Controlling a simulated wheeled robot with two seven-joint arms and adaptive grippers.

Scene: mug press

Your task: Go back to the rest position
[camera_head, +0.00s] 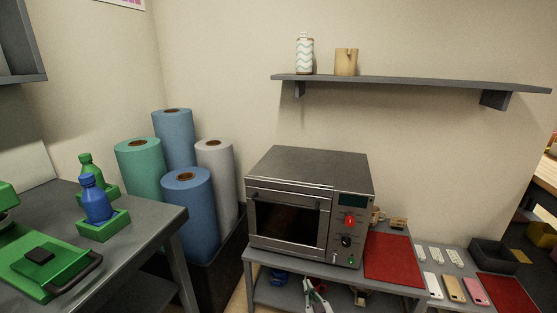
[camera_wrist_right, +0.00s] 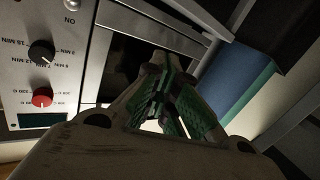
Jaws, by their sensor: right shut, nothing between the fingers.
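My right gripper (camera_head: 315,292) shows at the bottom edge of the head view, low in front of the microwave-like oven (camera_head: 306,205). In the right wrist view its two green-padded fingers (camera_wrist_right: 168,105) are drawn together with nothing between them. The oven's front also shows in the wrist view, with a black knob (camera_wrist_right: 41,51), a red knob (camera_wrist_right: 42,98) and a dark window. The oven door is shut. Most of my right arm is out of the picture. My left gripper is not in view.
The oven stands on a grey table beside a red mat (camera_head: 392,258). Blue (camera_head: 190,215), green and grey rolls stand left of it. A left table (camera_head: 150,225) holds bottles in green holders and a green device (camera_head: 45,265). A wall shelf (camera_head: 410,83) hangs above.

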